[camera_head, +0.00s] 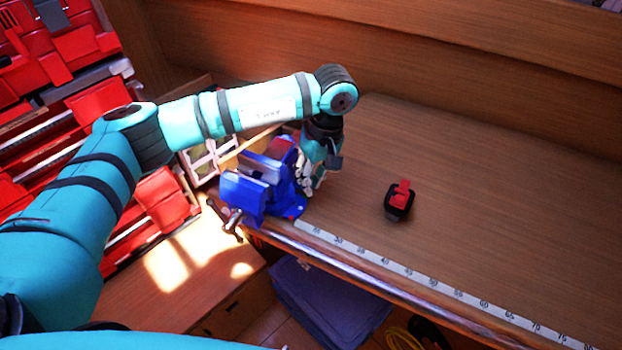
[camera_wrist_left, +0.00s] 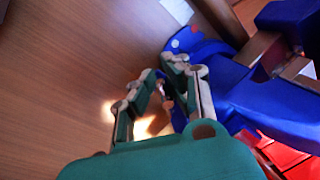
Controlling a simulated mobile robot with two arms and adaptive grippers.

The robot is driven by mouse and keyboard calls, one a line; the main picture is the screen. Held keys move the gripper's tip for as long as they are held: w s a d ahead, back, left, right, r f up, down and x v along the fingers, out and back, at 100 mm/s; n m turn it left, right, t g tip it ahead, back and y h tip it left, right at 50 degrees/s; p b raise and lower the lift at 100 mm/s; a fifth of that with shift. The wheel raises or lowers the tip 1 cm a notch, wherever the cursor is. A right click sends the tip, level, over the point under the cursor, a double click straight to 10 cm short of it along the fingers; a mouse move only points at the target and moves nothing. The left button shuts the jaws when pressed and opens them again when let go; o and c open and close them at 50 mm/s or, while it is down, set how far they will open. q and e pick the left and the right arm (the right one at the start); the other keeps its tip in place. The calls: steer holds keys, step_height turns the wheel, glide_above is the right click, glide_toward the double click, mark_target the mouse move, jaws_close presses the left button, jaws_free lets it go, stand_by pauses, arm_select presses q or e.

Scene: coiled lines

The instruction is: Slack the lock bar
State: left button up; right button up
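The blue vise (camera_head: 243,195) is mounted at the bench's front left corner. It also fills the right of the left wrist view (camera_wrist_left: 270,100). My left gripper (camera_head: 306,186) is low at the vise's right side, pointing down beside its base. In the left wrist view, the gripper's fingertips (camera_wrist_left: 160,70) lie close together against the blue base. A small greyish piece (camera_wrist_left: 161,90) shows between the fingers; it may be the lock bar, but I cannot tell whether they grip it. The fingers and vise body hide most of that spot. My right gripper is not in view.
A black and red object (camera_head: 400,198) stands on the bench (camera_head: 480,190) to the right. A ruler strip (camera_head: 420,276) runs along the front edge. Red bins (camera_head: 100,110) stand at the left and a blue-purple bin (camera_head: 325,305) sits below. The bench's right side is mostly clear.

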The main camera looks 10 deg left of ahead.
arm_select(q)
steer(key=shift+s, duration=0.1)
jaws_close()
steer(key=shift+r, duration=0.1)
steer(key=shift+r, duration=0.1)
stand_by(0.8)
steer(key=o, duration=0.8)
jaws_free()
steer(key=shift+w+d, duration=0.2)
steer(key=shift+d, duration=0.05)
steer(key=shift+a, duration=0.1)
steer(key=shift+s+a, duration=0.1)
step_height(320, 180, up, 12)
steer(key=w+d, duration=0.1)
steer(key=shift+w+d, duration=0.2)
steer(key=shift+d, duration=0.2)
steer(key=shift+c, duration=0.2)
